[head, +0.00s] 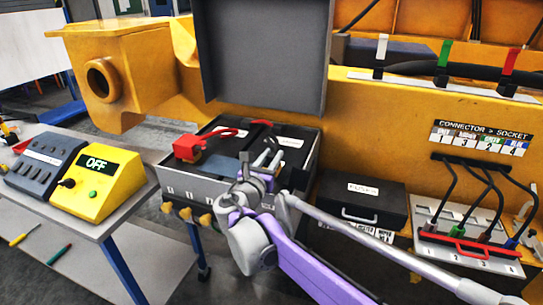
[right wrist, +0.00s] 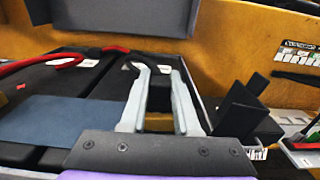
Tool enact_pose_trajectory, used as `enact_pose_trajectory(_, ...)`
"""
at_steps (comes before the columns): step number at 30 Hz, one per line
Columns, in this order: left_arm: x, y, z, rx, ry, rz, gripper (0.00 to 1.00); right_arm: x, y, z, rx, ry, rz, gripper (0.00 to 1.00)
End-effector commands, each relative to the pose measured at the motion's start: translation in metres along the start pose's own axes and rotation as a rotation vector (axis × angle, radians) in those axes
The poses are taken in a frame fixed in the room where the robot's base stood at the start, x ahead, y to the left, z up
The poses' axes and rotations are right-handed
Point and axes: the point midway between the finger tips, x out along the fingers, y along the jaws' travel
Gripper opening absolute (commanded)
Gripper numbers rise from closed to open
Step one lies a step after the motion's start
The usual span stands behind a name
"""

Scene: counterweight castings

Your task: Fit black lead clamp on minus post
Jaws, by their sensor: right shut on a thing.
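My right gripper (head: 268,153) is over the right half of the box. In the right wrist view its two pale fingers (right wrist: 156,72) are shut on the black clamp, which is mostly hidden and dark against the battery. The minus post cannot be made out. The red clamp (head: 188,148) sits at the left of the box, its red lead behind it. My left gripper is not in view.
The raised grey lid (head: 262,50) stands behind the box. A black FUSES box (head: 362,195) is close on the right, with a connector panel (head: 465,240) beyond. A yellow unit reading OFF (head: 100,185) sits on the left table.

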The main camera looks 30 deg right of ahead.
Motion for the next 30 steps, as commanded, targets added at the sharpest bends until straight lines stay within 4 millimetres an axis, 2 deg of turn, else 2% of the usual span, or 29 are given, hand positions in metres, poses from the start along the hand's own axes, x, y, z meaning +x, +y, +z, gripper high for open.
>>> enact_pose_trajectory(17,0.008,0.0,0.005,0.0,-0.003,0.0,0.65,0.0,0.0,-0.015,0.0,0.0,0.0,0.0)
enact_pose_trajectory(18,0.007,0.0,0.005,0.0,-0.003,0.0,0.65,0.0,0.0,-0.015,0.0,0.0,0.0,0.35)
enact_pose_trajectory(23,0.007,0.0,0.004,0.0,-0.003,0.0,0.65,0.0,0.0,-0.014,0.0,0.0,0.0,0.64)
enact_pose_trajectory(30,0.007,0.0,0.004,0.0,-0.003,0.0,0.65,0.0,0.0,-0.014,0.0,0.0,0.0,0.65)
